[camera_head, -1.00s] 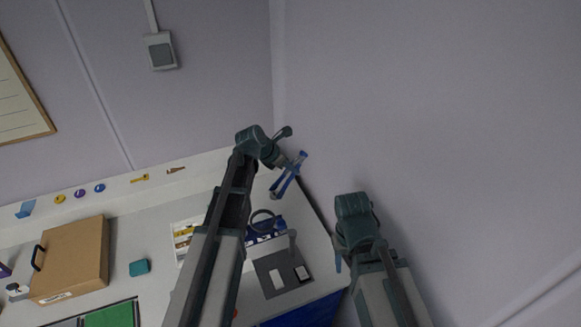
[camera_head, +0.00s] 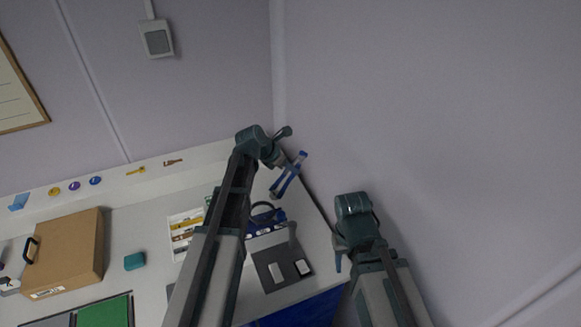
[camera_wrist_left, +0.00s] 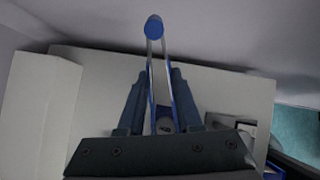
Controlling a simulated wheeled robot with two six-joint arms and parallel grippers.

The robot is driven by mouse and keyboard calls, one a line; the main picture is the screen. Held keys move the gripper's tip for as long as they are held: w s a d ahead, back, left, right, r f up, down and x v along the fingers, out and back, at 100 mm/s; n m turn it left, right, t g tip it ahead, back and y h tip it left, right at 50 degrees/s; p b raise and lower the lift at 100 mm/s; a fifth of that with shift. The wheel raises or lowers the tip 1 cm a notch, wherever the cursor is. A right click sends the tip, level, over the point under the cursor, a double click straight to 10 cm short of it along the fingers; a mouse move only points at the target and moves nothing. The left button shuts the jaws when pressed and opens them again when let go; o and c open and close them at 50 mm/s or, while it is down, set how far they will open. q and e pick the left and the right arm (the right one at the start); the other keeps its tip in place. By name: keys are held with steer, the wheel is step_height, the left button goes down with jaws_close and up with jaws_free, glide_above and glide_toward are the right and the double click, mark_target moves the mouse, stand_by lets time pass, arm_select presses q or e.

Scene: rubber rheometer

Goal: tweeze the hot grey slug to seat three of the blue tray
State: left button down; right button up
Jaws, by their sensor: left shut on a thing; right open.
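My left gripper (camera_head: 284,166) is shut on blue-handled tweezers (camera_head: 290,175), over the far right part of the white table. The tweezers (camera_wrist_left: 154,28) stand between the fingers of my left gripper (camera_wrist_left: 158,95) in the left wrist view, blue end away from the palm. My right gripper (camera_head: 338,262) is open and empty, off the table's right edge.
A dark plate with two pale pads (camera_head: 282,268) lies near the table's right front. Walls close off the back and right.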

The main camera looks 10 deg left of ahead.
arm_select(q)
step_height(320, 180, down, 9)
steer(key=b, duration=0.9)
steer(key=c, duration=1.1)
jaws_free()
steer(key=shift+o, duration=0.2)
step_height(320, 180, up, 10)
steer(key=p, duration=1)
